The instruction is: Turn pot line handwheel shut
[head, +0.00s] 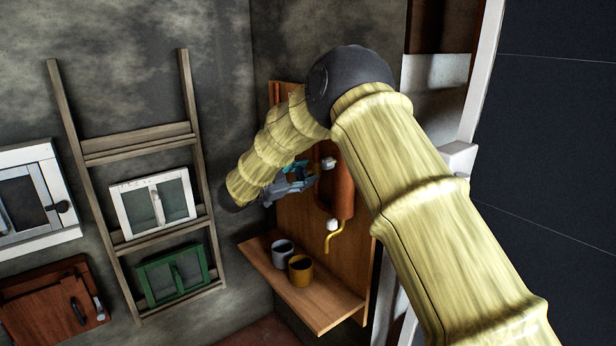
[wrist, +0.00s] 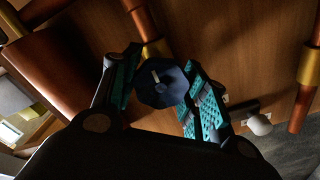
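The dark blue, many-sided handwheel (wrist: 162,84) has a pale mark on its face. It sits on a copper pipe with a brass collar (wrist: 156,50), in front of a wooden board. My gripper (wrist: 162,80) has its two teal-padded fingers on either side of the handwheel, which about fills the gap between them. I cannot tell whether the pads press on its rim. In the head view my gripper (head: 297,175) is at the left side of the copper tank on the board. The handwheel is not clear there, being small and partly hidden by the gripper.
The copper tank (head: 338,190) has white knobs and a yellow spout (head: 334,238). Below, a grey mug (head: 282,250) and an ochre mug (head: 301,270) stand on a wooden shelf (head: 322,310). A ladder (head: 130,240) with small window frames leans on the left wall.

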